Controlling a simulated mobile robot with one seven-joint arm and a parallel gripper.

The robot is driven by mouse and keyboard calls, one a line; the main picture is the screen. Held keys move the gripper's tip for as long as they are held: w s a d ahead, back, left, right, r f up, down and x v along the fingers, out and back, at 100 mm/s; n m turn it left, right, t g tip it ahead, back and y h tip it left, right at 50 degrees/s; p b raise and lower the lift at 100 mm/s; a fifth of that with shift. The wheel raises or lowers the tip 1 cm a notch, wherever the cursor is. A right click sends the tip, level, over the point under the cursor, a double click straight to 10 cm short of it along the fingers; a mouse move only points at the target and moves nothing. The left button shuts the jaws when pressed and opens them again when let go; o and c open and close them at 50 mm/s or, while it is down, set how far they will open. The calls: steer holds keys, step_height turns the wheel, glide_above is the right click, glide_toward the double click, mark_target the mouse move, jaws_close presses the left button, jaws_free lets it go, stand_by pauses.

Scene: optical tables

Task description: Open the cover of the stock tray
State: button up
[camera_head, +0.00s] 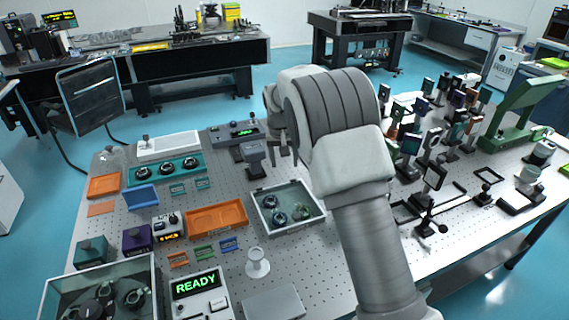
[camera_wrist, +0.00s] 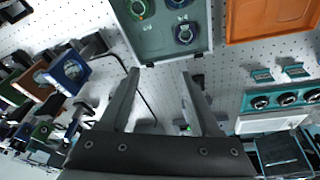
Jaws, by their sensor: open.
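A shallow tray (camera_head: 300,226) with a pale rim and a green-grey floor holds several round mounts. It lies on the perforated table and shows at the top of the wrist view (camera_wrist: 155,47). A larger tray (camera_head: 100,267) with what looks like a clear cover stands at the lower left, also holding round parts. I cannot tell which is the stock tray, nor whether the smaller one has a clear cover on. My gripper (camera_wrist: 160,72) is open and empty, fingers pointing at the smaller tray's edge. In the head view, my gripper (camera_head: 284,157) is above the tray's far side.
An orange tray (camera_head: 216,219) lies left of the smaller tray. A grey post device (camera_head: 253,155) stands close behind it. A white stand (camera_head: 258,264) and a READY display box (camera_head: 196,285) are in front. Many upright optic mounts (camera_head: 411,144) crowd the right side.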

steer(key=v, duration=1.5)
steer(key=shift+r, duration=0.4)
steer(key=shift+s, duration=0.1)
